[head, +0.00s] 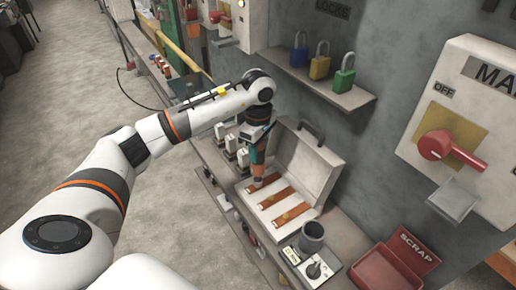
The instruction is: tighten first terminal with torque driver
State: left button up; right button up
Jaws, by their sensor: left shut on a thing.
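My left gripper (258,148) comes down over an open grey case and is shut on the torque driver (258,171). The driver has a teal and orange body and points down, close to upright. Its lower end is over the first copper bar (254,188), the farthest of three in the case. I cannot tell whether its tip touches the terminal, because the driver hides that spot. The middle copper bar (272,199) and the near copper bar (291,216) are in plain view. My right gripper is not in view.
The case's raised lid (308,165) stands right of the driver. A dark cup (312,236) and a small switch plate (318,268) are in front. A red scrap bin (385,270) is at lower right. A shelf (335,94) with coloured padlocks juts out behind.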

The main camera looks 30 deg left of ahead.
pick_arm(q)
jog(key=shift+f+b, duration=0.25)
jog(key=shift+b, duration=0.5)
dwell(1.2)
jog(key=shift+r, duration=0.1)
